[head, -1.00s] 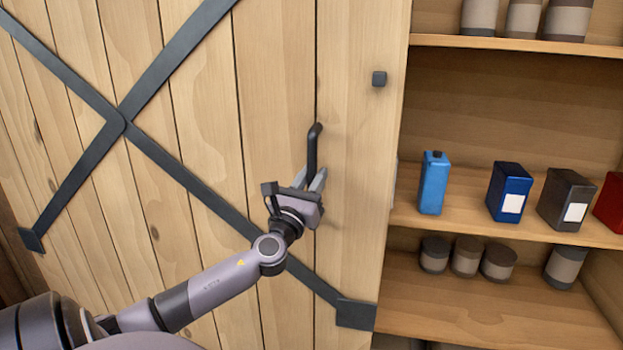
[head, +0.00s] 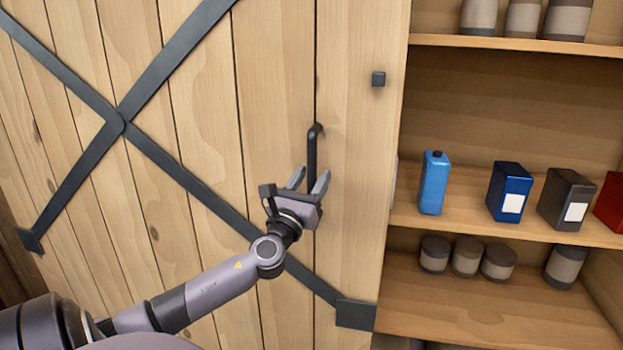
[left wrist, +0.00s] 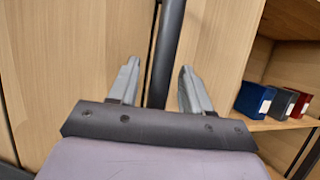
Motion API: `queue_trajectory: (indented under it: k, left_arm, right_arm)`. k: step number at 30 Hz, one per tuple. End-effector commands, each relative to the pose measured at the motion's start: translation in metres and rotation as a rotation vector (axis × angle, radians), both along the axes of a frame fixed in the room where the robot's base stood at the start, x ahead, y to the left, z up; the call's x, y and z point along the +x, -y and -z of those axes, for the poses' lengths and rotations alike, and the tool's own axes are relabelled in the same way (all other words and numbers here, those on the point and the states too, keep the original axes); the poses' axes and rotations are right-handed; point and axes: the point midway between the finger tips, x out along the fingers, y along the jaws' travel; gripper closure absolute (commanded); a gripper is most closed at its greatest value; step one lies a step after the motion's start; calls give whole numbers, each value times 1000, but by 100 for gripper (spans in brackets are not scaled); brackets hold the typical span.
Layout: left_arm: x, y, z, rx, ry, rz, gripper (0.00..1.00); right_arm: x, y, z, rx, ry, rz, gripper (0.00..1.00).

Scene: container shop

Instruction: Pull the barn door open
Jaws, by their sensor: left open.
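The wooden barn door (head: 270,70) fills the left and middle of the head view, with dark metal cross straps. Its dark vertical bar handle (head: 312,150) is near the door's right edge. My left gripper (head: 308,182) is open at the handle's lower part, with one finger on each side of it in the picture. In the left wrist view the handle (left wrist: 167,50) runs down between the two spread fingers (left wrist: 157,85). I cannot tell whether the fingers touch it. The handle's lower end is hidden by the gripper. My right gripper is not in view.
Right of the door are open wooden shelves (head: 500,45). The middle shelf holds a light blue container (head: 433,185), a dark blue box (head: 509,190), a dark grey box (head: 566,198) and a red box (head: 610,203). Several jars stand above and below.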

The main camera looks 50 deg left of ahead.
Motion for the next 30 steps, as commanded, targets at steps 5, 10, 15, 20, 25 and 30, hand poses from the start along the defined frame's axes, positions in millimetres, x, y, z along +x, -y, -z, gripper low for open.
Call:
queue_trajectory:
  k: [5,10,15,20,25,30]
  left_arm:
    - [-17,8,10,0,-3,1,52]
    - [-36,15,18,-1,-2,-1,52]
    - [-50,21,24,0,0,-1,52]
    - [-55,23,25,0,0,-1,52]
    - [-56,23,25,1,1,-1,52]
    - [-56,23,25,1,1,-2,52]
  right_arm:
    - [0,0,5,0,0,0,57]
    - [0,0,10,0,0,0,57]
    - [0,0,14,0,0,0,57]
    - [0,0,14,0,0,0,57]
    - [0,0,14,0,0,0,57]
    - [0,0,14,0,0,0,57]
